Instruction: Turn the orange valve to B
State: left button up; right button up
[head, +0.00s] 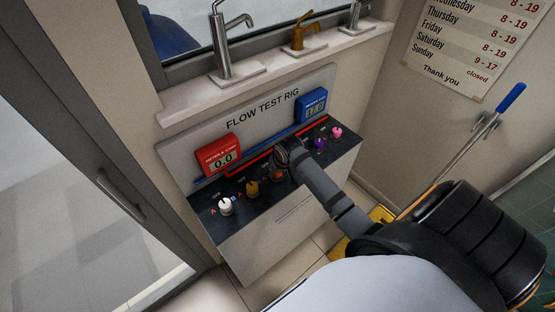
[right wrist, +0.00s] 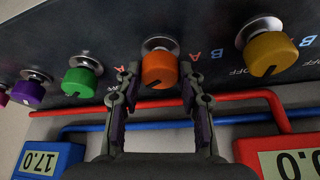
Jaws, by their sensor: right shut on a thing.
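The orange valve (right wrist: 160,68) is a round knob in the middle of the right wrist view. The dark mark on it points down and slightly left there. My right gripper (right wrist: 157,92) has one finger on each side of the knob and is shut on it. A red letter A (right wrist: 194,56) shows to the right of the knob; its B label cannot be made out. In the head view, the orange valve (head: 277,175) is partly hidden by my right gripper (head: 285,160). My left gripper is not in view.
In the right wrist view, a green knob (right wrist: 82,76) and a yellow knob (right wrist: 270,54) flank the orange one. Red (right wrist: 160,104) and blue (right wrist: 80,130) pipes run along the panel. A red meter (head: 219,156) and a blue meter (head: 311,106) stand behind the knobs.

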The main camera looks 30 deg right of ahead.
jog(key=o, duration=1.2)
jog(key=shift+r, duration=0.15)
jog(key=v, duration=1.1)
jog(key=shift+s+r, duration=0.2)
jog(key=shift+r, duration=0.1)
